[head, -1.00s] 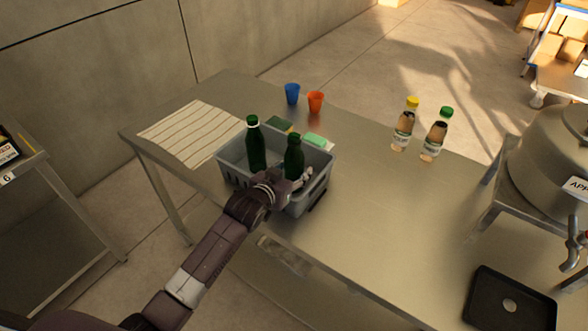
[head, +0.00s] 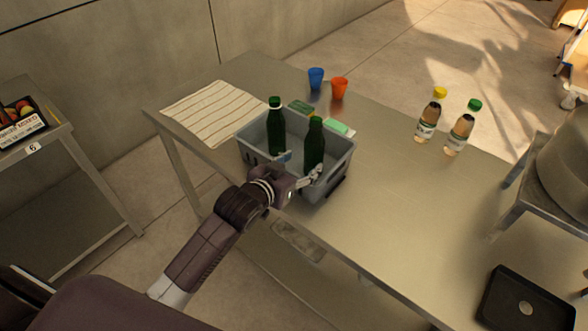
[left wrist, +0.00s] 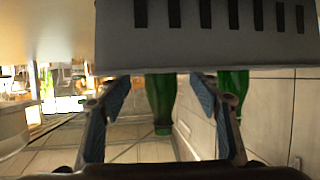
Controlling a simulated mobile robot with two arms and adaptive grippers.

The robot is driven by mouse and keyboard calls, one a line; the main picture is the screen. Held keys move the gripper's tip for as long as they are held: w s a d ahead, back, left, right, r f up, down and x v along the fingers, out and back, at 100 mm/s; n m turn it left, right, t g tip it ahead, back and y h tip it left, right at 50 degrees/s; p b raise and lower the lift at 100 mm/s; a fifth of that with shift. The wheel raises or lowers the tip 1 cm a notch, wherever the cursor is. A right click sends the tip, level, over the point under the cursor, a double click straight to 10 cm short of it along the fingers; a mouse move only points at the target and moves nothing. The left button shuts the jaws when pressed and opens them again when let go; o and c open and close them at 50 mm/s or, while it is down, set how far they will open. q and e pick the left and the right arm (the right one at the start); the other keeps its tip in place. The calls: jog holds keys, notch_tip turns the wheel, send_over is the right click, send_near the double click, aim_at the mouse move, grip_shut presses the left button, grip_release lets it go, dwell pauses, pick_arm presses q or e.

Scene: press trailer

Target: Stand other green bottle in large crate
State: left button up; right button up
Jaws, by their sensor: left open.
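The large grey crate (head: 343,167) stands on the metal table. Two dark green bottles stand upright in it: one at the left (head: 275,128) and one nearer the front right (head: 314,145). My left gripper (head: 302,170) is open at the crate's front side, its fingers pointing at the front-right bottle. In the left wrist view, this bottle (left wrist: 161,102) shows between the spread fingers, apart from both. The other bottle (left wrist: 236,84) is partly hidden by a finger. The crate wall (left wrist: 210,45) fills the top of that view. The bottle bases are hidden. My right gripper is out of view.
A striped cloth (head: 210,112) lies left of the crate. Two pale bottles, yellow-capped (head: 431,115) and green-capped (head: 463,128), stand right. A black tray (head: 528,300) lies front right. The table's middle is clear.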

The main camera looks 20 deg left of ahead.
pick_arm(q)
jog(key=v, duration=0.3)
jog(key=shift+s+a+r, duration=0.1)
jog(key=shift+s+r, duration=0.1)
jog(key=shift+s, duration=0.15)
dwell(0.3)
